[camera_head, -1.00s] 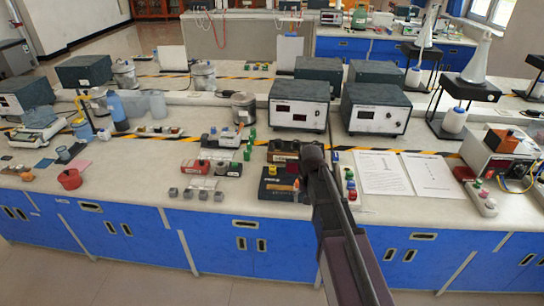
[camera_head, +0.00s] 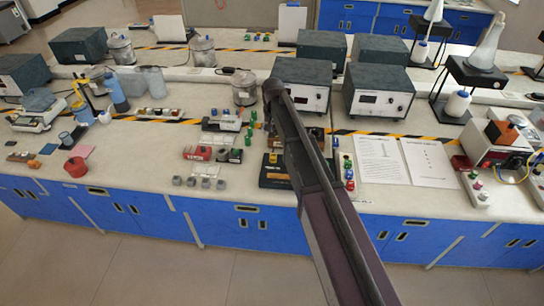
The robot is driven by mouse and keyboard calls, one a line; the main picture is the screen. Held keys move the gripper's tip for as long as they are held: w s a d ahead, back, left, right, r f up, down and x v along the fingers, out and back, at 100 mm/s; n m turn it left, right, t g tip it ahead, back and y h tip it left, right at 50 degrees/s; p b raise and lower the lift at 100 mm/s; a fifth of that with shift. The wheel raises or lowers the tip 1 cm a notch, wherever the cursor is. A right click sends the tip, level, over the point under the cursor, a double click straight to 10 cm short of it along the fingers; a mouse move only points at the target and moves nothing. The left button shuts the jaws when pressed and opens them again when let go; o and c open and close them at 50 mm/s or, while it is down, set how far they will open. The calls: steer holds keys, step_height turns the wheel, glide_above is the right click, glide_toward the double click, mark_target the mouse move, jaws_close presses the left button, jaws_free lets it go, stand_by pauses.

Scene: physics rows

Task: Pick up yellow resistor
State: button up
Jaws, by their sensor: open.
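I cannot single out a yellow resistor with certainty. A small orange-yellow piece (camera_head: 272,158) shows on the dark modules (camera_head: 271,182) beside my arm, too small to identify. A red labelled box (camera_head: 198,153) lies to the left of them. My gripper (camera_head: 271,122) is at the far end of my dark arm, above the middle of the bench and in front of a grey meter box. It is open; its fingers are small, dark and partly hidden by the arm. I see nothing held in it.
Grey meter boxes (camera_head: 379,91) stand behind. Paper sheets (camera_head: 380,160) and a strip of coloured terminals (camera_head: 348,172) lie right of my arm. Several small grey blocks (camera_head: 205,183) sit near the front edge. Bare bench (camera_head: 135,165) lies between.

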mark_target(273, 156)
steer(key=shift+f, duration=0.1)
step_height(273, 156, down, 8)
steer(key=b, duration=0.8)
steer(key=shift+s+f+b, duration=0.1)
steer(key=shift+f+b, duration=0.1)
steer(key=shift+b, duration=0.15)
steer(key=shift+f, duration=0.1)
stand_by(0.4)
steer(key=shift+s+f+b, duration=0.15)
steer(key=shift+f+b, duration=2.35)
steer(key=shift+b, duration=0.1)
steer(key=shift+c, duration=0.2)
jaws_close()
